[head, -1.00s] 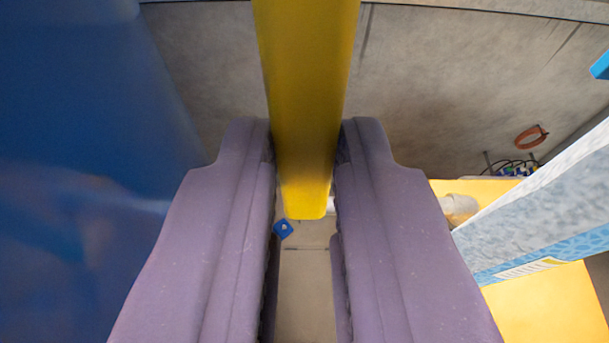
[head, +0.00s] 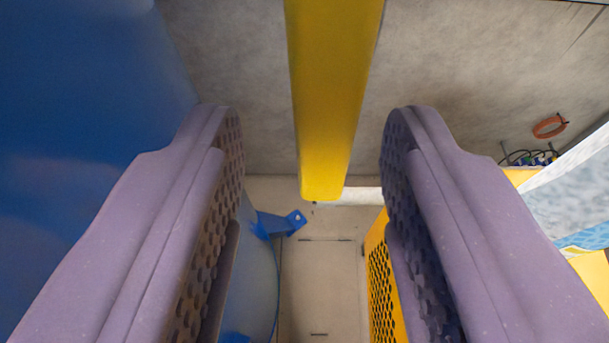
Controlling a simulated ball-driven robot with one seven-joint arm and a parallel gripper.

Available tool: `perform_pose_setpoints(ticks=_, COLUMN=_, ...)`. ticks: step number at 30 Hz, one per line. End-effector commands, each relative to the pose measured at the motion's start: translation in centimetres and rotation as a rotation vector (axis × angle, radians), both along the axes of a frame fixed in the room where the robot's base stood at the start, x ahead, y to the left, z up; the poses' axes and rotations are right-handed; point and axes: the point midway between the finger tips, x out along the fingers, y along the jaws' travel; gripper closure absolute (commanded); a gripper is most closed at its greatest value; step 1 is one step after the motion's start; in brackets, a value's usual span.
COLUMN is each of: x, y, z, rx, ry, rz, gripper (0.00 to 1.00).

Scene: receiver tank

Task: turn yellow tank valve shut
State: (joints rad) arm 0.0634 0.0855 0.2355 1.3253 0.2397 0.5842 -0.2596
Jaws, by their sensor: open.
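The yellow valve handle (head: 332,95) is a long flat bar that comes down from the top edge of the head view and ends in a rounded tip near the middle. My gripper (head: 312,125) is open, with one purple finger to the left of the bar and one to the right. A clear gap shows between the bar and each finger. The blue tank (head: 75,130) fills the left side, close to the left finger. The valve body and the handle's pivot are out of view.
A blue bracket (head: 282,223) juts from the tank's lower part. A yellow perforated panel (head: 382,275) stands beside the right finger. An orange ring (head: 550,126) hangs on the grey wall (head: 460,75). A pale blue-white object (head: 575,195) is at the right edge. Floor shows between the fingers.

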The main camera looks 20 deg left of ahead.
Motion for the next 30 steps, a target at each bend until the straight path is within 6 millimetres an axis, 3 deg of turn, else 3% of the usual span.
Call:
perform_pose_setpoints(ticks=15, x=-6.7, y=-1.9, z=2.8, rx=-0.001, ry=-0.001, rz=0.0, gripper=0.56)
perform_pose_setpoints(ticks=26, x=-7.1, y=-2.1, z=3.0, rx=-0.001, ry=0.0, rz=0.001, gripper=0.56)
perform_pose_setpoints(ticks=30, x=-7.5, y=-2.5, z=0.9, rx=-0.003, ry=-0.008, rz=-0.016, gripper=0.56)
